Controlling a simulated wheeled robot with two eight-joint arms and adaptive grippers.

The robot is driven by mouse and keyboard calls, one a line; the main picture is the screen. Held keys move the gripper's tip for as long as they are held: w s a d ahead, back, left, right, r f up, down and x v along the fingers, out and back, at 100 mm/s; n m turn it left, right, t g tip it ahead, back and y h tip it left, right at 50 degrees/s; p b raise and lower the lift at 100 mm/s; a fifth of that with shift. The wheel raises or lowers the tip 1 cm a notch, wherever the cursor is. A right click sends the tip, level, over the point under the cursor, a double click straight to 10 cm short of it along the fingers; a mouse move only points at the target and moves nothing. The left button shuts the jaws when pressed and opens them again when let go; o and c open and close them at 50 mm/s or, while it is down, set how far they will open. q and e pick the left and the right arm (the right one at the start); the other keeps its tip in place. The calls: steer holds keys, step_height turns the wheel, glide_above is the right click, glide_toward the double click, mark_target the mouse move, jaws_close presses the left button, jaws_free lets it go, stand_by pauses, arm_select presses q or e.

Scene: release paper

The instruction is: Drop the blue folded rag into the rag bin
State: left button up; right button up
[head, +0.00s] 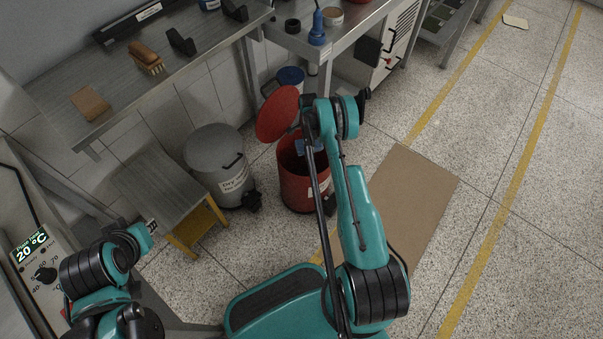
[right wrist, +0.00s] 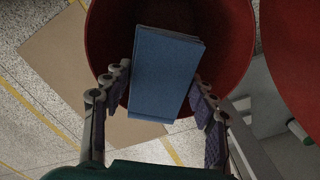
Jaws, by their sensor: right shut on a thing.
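The blue folded rag (right wrist: 165,75) is a flat rectangular stack between the fingers of my right gripper (right wrist: 160,112) in the right wrist view. The gripper is shut on it, over the open mouth of the red bin (right wrist: 235,35). In the head view a bit of the blue rag (head: 311,146) shows at the mouth of the red bin (head: 296,185), partly hidden by my right arm. The bin's round red lid (head: 277,113) stands open. My left gripper (head: 151,227) is small and unclear at the end of the folded left arm, so its fingers cannot be made out.
A grey lidded bin (head: 222,172) stands left of the red bin, beside a small metal-topped stool (head: 160,188). A steel bench (head: 140,70) with brushes runs behind. A brown mat (head: 410,205) lies on the floor at right, with open floor beyond.

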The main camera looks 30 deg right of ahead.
steer(key=shift+f, duration=0.25)
steer(key=o, duration=1.3)
step_height(320, 180, up, 12)
steer(key=shift+r, duration=0.1)
